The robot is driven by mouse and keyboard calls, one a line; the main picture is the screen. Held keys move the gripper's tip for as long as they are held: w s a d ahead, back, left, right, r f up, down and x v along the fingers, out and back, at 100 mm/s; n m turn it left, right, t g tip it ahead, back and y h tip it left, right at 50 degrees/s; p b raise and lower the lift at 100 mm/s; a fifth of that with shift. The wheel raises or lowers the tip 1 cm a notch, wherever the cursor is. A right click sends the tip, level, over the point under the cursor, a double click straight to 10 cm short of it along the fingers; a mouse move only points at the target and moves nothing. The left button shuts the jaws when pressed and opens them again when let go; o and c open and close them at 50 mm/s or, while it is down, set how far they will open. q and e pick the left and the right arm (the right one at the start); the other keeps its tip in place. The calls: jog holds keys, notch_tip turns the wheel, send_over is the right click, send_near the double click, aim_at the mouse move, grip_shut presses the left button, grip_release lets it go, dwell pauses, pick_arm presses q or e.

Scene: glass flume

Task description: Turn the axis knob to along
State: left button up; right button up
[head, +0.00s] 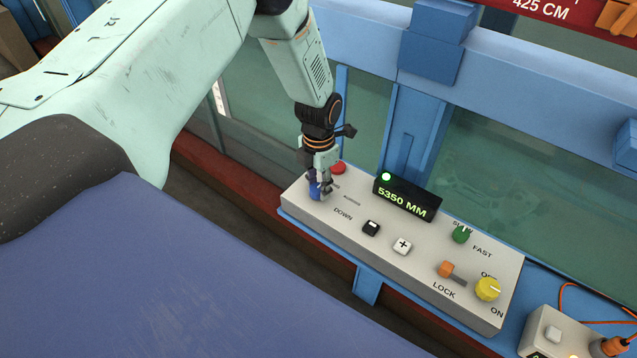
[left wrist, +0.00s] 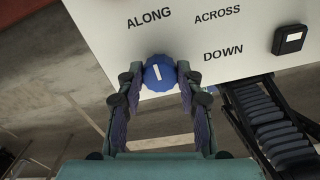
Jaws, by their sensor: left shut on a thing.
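The blue axis knob (left wrist: 159,76) sits near the edge of the white control panel, with a short white pointer line on its face. In the left wrist view the line runs nearly upright, leaning slightly left, with its upper end toward the printed word ALONG; ACROSS and DOWN are to the right. My left gripper (left wrist: 160,75) is shut on the knob, one finger on each side. In the head view the left gripper (head: 321,190) reaches down onto the panel's left end and partly covers the blue knob (head: 315,190). My right gripper is not in view.
The panel (head: 330,222) also carries a red button (head: 338,168), a display reading 5350 MM (head: 407,198), black (head: 371,228) and white (head: 402,246) buttons, a green knob (head: 461,234), an orange lever (head: 446,269) and a yellow knob (head: 487,289). Blue flume framing stands behind.

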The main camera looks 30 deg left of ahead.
aim_at(319, 187)
pick_arm(q)
jog(key=shift+w+r, duration=0.15)
jog(key=shift+w, duration=0.05)
jog(key=o, duration=1.2)
jog(key=shift+s, duration=0.15)
jog(key=shift+c, duration=0.2)
notch_tip(319, 187, up, 12)
